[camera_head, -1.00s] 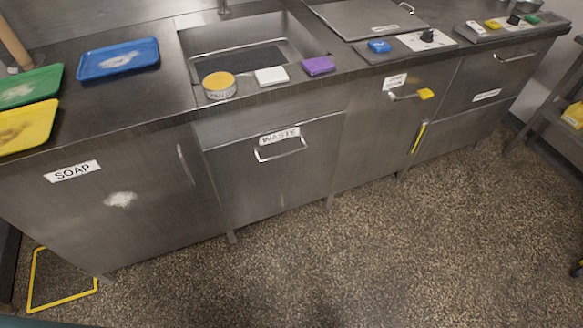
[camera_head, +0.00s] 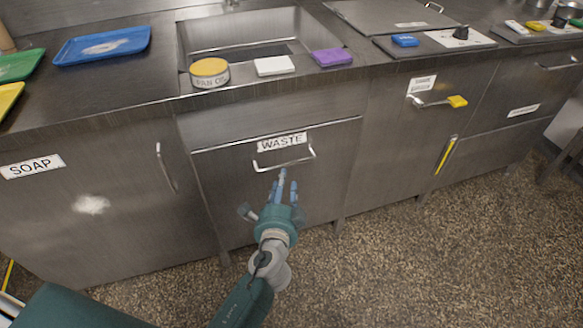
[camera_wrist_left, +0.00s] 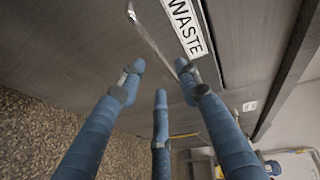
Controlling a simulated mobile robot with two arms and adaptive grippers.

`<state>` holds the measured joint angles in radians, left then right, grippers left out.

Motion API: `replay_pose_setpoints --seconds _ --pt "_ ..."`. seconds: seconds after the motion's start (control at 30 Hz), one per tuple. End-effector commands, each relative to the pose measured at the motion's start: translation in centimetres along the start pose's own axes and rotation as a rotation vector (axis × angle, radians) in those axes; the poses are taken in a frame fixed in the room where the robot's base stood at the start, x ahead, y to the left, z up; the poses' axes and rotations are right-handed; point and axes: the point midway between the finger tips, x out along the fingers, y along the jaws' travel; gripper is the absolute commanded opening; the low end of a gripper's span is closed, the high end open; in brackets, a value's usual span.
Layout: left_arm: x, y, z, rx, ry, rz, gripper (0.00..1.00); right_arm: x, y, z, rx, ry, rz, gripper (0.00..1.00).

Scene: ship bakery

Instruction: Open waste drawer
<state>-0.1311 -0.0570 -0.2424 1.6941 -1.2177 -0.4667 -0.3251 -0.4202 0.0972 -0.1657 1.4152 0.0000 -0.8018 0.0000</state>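The waste drawer (camera_head: 300,200) is shut in the steel counter front, below the sink. Its white WASTE label (camera_head: 282,142) sits just above a metal bar handle (camera_head: 285,163). My left gripper (camera_head: 282,182) is in front of the drawer, just below the handle, fingers pointing at it. In the left wrist view its blue fingers (camera_wrist_left: 160,85) are spread with nothing between them. The handle (camera_wrist_left: 150,40) crosses near the fingertips there, beside the label (camera_wrist_left: 186,25). I cannot tell whether a finger touches it. My right gripper is not in view.
The SOAP cabinet (camera_head: 110,215) is shut to the left. On the counter edge stand a yellow-lidded tin (camera_head: 210,73), a white block (camera_head: 275,66) and a purple sponge (camera_head: 332,57). The speckled floor (camera_head: 400,270) in front is clear.

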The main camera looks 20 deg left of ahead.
Motion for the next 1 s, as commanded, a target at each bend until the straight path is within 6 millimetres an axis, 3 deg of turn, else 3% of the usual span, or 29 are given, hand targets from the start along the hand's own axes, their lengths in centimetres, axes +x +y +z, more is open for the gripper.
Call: replay_pose_setpoints --seconds 0.3,0.5,0.9,1.0 --pt "6.1 0.1 0.0 -0.002 -0.001 0.0 0.34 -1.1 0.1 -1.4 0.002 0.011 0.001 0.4" --pt "8.6 0.1 0.0 -0.003 0.0 0.001 0.34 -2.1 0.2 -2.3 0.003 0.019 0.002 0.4" --pt "9.3 0.1 0.1 -0.004 0.0 0.003 0.34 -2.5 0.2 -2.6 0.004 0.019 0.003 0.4" --pt "9.3 0.1 0.1 -0.004 0.0 0.003 0.14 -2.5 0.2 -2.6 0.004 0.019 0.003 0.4"
